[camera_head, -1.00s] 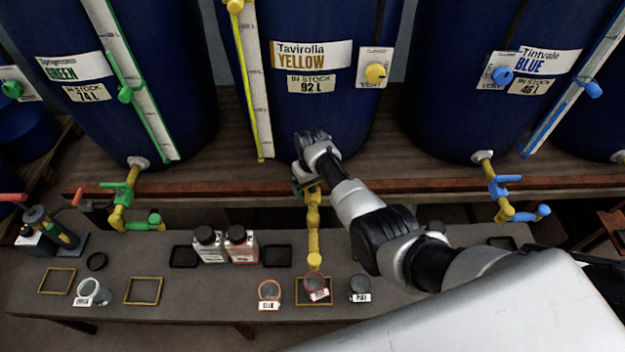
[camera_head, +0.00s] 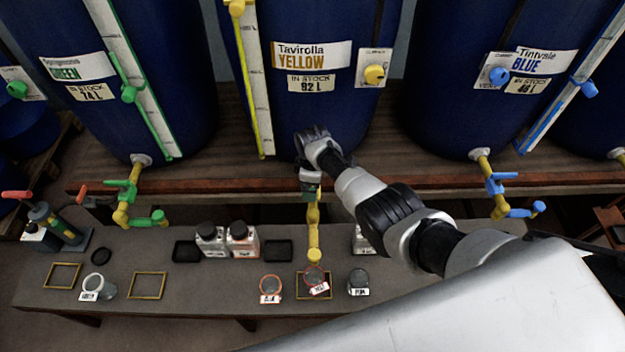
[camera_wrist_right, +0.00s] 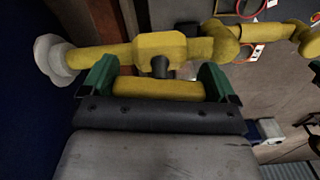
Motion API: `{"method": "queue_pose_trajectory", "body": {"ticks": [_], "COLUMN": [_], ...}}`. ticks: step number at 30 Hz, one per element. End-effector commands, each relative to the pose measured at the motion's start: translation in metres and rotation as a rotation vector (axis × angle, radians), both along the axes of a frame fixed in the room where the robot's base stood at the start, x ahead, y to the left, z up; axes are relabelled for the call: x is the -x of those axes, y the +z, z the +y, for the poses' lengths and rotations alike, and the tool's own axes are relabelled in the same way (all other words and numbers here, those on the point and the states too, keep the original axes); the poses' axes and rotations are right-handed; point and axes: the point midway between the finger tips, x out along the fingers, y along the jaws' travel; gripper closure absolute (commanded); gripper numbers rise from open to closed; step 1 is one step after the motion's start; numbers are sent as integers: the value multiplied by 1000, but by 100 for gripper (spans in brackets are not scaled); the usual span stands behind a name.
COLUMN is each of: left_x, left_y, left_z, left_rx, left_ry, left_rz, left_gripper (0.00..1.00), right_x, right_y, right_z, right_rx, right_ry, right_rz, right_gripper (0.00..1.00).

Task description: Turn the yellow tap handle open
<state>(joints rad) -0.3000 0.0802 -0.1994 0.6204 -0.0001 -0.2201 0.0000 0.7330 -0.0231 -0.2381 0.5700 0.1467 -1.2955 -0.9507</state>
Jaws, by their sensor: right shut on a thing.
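The yellow tap (camera_head: 314,225) comes out below the Tavirolla Yellow vat (camera_head: 325,120), its spout pointing down towards the bench. My right gripper (camera_head: 310,182) is at the tap's upper part and hides the handle in the head view. In the right wrist view, the yellow handle (camera_wrist_right: 158,90) is a short bar lying roughly parallel to the tap's pipe (camera_wrist_right: 110,57). The green fingers of my right gripper (camera_wrist_right: 158,86) are shut on its two ends. A jar with a red rim (camera_head: 315,276) stands near the spout, inside a yellow frame. My left gripper is out of view.
A green tap (camera_head: 128,205) and a blue tap (camera_head: 500,195) stand to either side. The bench (camera_head: 200,300) holds labelled jars left (camera_head: 270,287) and right (camera_head: 358,281) of the middle one, and two black-capped bottles (camera_head: 225,240) behind.

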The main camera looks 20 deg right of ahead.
Motion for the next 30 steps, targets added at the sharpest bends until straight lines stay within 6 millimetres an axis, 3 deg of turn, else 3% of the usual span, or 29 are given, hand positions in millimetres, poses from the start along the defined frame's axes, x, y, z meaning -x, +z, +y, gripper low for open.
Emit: {"method": "queue_pose_trajectory", "body": {"ticks": [12, 28, 29, 30], "left_x": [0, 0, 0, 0], "left_y": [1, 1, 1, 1], "left_z": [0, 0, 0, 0], "left_rx": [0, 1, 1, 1], "left_ry": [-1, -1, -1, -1], "left_rz": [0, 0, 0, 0], "left_gripper": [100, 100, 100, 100], "right_x": [0, 0, 0, 0], "right_y": [0, 0, 0, 0], "right_z": [1, 1, 1, 1], "right_rx": [-2, -1, -1, -1], "right_ry": [180, 206, 206, 206], "right_rz": [-1, -1, -1, -1], "right_gripper": [34, 34, 9, 3]}}
